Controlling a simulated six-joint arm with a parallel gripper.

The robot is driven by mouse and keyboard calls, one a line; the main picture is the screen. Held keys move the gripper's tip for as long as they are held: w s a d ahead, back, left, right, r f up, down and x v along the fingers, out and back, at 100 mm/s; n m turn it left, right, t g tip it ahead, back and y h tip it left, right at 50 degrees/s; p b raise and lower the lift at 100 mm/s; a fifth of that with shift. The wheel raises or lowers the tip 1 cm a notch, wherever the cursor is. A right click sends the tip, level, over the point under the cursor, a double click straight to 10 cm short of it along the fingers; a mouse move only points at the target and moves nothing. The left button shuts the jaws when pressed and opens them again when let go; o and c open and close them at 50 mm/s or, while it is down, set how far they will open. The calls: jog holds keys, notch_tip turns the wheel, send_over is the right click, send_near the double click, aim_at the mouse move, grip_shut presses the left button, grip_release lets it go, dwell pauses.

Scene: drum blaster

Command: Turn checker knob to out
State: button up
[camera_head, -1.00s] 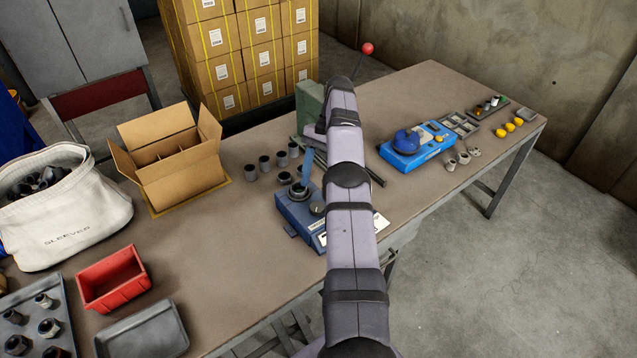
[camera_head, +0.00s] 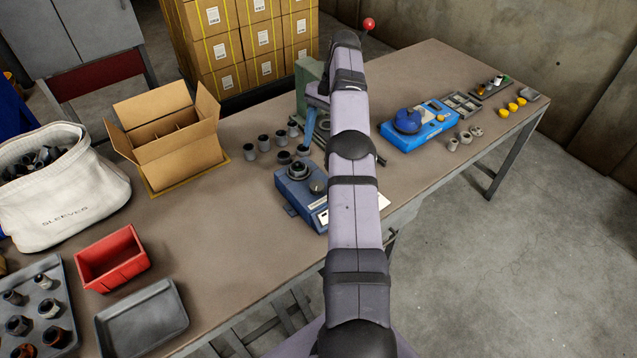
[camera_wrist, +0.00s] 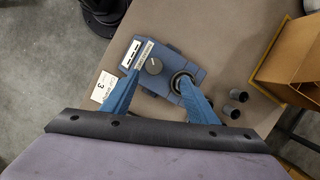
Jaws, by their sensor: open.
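The checker is a blue-grey box (camera_head: 300,193) at the middle of the bench. Its dark round knob (camera_head: 317,187) has a light pointer line and also shows in the wrist view (camera_wrist: 154,66). Beside the knob, a dark ring-shaped part (camera_head: 297,170) sits in a round seat, partly behind a finger in the wrist view (camera_wrist: 181,80). My gripper (camera_wrist: 160,78) is open and empty, its blue fingers above the box, either side of the knob in the picture. In the head view one blue finger shows behind the box; my arm hides the rest. The knob's setting labels are unreadable.
Several grey sleeves (camera_head: 263,143) stand behind the checker. A green upright block (camera_head: 307,85) is near my wrist. A bright blue device (camera_head: 418,125) stands to the right, an open divided carton (camera_head: 167,135) to the left.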

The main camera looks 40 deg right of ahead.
notch_tip(320, 180, up, 8)
jog(key=s+t+h+b, duration=0.1)
jog(key=s+b, duration=0.1)
jog(key=b, duration=0.2)
jog(key=s+a+m+b, duration=0.1)
jog(key=s+a+b, duration=0.3)
jog(key=m+t+h, duration=0.2)
jog(key=m+t, duration=0.2)
jog(key=m, duration=1.7)
send_near(317, 185)
jog(key=shift+a+f, duration=0.15)
jog(key=shift+f, duration=0.35)
jog(key=shift+f, duration=0.1)
jog(key=shift+x, duration=3.55)
